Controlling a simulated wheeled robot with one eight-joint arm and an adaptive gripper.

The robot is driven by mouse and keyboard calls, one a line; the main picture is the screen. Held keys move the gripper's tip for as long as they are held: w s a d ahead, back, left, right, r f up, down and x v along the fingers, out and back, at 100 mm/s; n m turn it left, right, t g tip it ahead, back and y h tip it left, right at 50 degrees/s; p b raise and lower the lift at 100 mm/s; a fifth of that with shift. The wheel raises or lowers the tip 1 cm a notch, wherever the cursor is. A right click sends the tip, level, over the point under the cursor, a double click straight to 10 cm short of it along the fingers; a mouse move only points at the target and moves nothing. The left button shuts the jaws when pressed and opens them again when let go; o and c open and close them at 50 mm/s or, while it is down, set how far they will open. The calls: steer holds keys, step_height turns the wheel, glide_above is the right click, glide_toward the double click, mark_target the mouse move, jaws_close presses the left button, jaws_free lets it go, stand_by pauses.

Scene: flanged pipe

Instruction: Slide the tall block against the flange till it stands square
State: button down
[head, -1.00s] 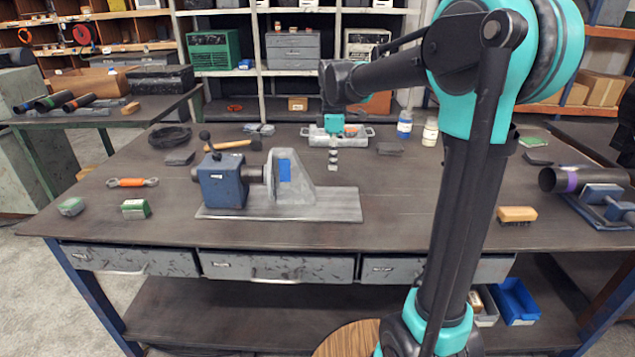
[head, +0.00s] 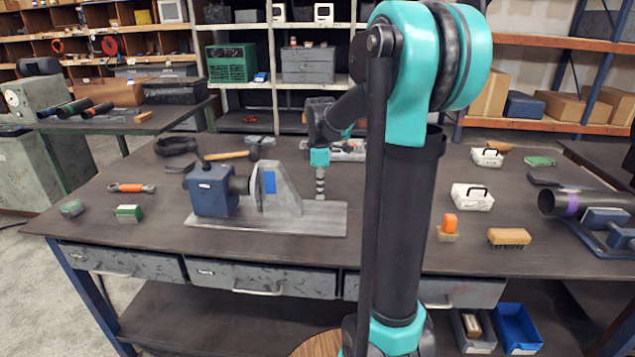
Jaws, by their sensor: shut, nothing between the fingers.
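On a grey base plate (head: 325,220), a blue clamp-like body (head: 212,190) holds a dark pipe stub (head: 239,185) that meets a grey round flange (head: 257,187). Against or very close to the flange's right side is a tall grey block with a sloping right edge (head: 287,197) and a blue patch. I cannot tell whether a gap lies between them or whether the block is square. My gripper (head: 320,196) is shut and empty, pointing down just right of the block, over or at the plate. Contact with the block cannot be made out.
A hammer (head: 232,155) lies behind the clamp. A grey tray (head: 348,151) stands behind my gripper. My arm crosses the bench and hides part of it. White cases (head: 472,197), an orange-topped item (head: 449,227) and a brush (head: 509,237) are at the right.

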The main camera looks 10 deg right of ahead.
mark_target(302, 203)
step_height(302, 203, down, 4)
steer(key=shift+r, duration=0.2)
steer(key=shift+w+a+f, duration=0.15)
steer(key=shift+a+f, duration=0.05)
steer(key=shift+a, duration=0.3)
steer(key=shift+w+a+f, duration=0.1)
steer(key=shift+a+f, duration=0.05)
steer(key=shift+a, duration=0.35)
steer(key=shift+w+a, duration=0.2)
steer(key=shift+a, duration=0.75)
steer(key=shift+w+a, duration=0.25)
steer(key=shift+a, duration=0.55)
steer(key=shift+d, duration=0.1)
